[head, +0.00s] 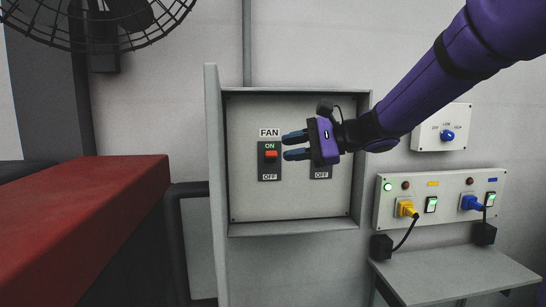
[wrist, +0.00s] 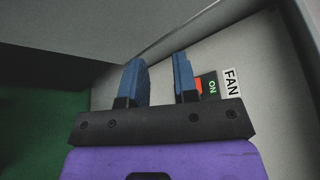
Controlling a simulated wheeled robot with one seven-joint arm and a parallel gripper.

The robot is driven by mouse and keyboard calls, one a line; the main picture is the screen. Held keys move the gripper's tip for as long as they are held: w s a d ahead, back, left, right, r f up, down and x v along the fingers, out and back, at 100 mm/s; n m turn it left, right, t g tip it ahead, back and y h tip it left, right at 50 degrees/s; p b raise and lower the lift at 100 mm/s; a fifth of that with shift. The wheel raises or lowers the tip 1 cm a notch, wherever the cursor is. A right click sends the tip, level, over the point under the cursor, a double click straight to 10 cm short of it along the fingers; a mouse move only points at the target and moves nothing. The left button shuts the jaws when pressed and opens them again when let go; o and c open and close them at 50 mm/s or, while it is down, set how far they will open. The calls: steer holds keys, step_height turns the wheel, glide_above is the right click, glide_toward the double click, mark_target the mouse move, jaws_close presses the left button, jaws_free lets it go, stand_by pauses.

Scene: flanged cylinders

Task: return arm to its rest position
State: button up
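My purple arm reaches in from the upper right in the head view, and my gripper (head: 284,146) is in front of the open electrical box (head: 290,228). Its two blue fingers are apart with nothing between them, as the wrist view also shows (wrist: 160,62). The fingertips are just right of the FAN switch (head: 270,160), whose red rocker is at the upper, ON end. A second switch (head: 320,174) is mostly hidden behind my gripper; only its OFF label shows. I cannot tell from the head view how far the fingertips are from the panel.
The box door (head: 215,180) stands open on the left. A red-topped block (head: 85,200) is at the left, below a caged fan (head: 105,15). On the right are a socket panel (head: 440,196) with plugs, a knob box (head: 440,128) and a grey shelf (head: 455,272).

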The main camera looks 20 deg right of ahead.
steer(key=s+d+f+n+g+h, duration=0.15)
steer(key=s+f+n+h, duration=0.25)
steer(key=s, duration=0.6)
steer(key=s+f+n+g+h, duration=0.3)
steer(key=s+n+h, duration=0.2)
steer(key=s, duration=0.4)
steer(key=s+d+f+n+t+h, duration=0.2)
steer(key=s+d+n+h, duration=0.1)
steer(key=s+d+h, duration=0.1)
steer(key=shift+s+d+n, duration=0.3)
steer(key=shift+s+d, duration=0.4)
steer(key=shift+s, duration=0.3)
steer(key=shift+s+f, duration=0.1)
